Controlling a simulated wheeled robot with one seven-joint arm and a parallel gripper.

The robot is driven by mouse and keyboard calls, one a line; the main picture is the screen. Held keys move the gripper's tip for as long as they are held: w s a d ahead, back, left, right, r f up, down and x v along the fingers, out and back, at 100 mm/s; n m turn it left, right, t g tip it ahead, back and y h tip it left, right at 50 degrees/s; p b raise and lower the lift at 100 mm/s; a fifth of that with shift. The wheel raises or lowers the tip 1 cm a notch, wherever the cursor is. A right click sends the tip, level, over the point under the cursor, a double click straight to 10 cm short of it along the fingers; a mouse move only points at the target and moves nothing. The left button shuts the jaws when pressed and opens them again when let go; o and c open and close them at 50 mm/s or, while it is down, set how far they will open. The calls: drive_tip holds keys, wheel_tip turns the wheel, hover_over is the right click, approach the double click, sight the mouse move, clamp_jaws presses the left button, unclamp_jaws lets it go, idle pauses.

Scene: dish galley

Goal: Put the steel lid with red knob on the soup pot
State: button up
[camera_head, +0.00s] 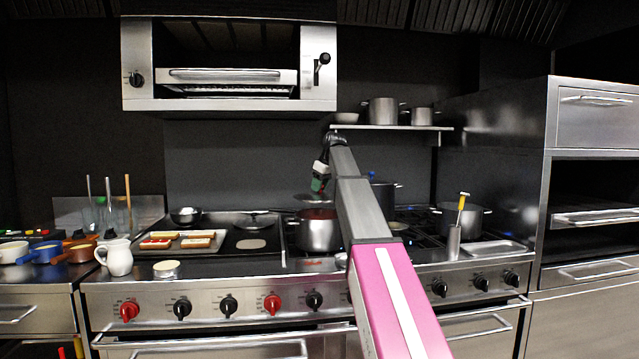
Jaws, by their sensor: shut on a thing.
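The soup pot (319,235) is a steel pot on the stove, left of my arm, with red soup showing inside its open top. My gripper (317,190) points down above this pot and is shut on a thin round lid (308,197). The lid is held roughly level, a little above the pot's rim and apart from it. The lid's knob is hidden by my gripper at this size, so its red colour cannot be made out.
A dark pot (383,192) stands behind my arm, partly hidden. Another pot (466,220) with a yellow-handled tool near it is at right. A griddle tray (181,241) with food lies left. A shelf (390,127) with pots hangs behind. A white jug (117,258) stands front left.

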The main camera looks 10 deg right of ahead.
sight(322, 193)
drive_tip(key=shift+f, duration=2.55)
drive_tip(key=shift+f, duration=0.65)
idle(0.6)
drive_tip(key=o, duration=1.6)
drive_tip(key=shift+o, duration=0.2)
drive_tip(key=shift+r, duration=0.2)
drive_tip(key=shift+r, duration=3.35)
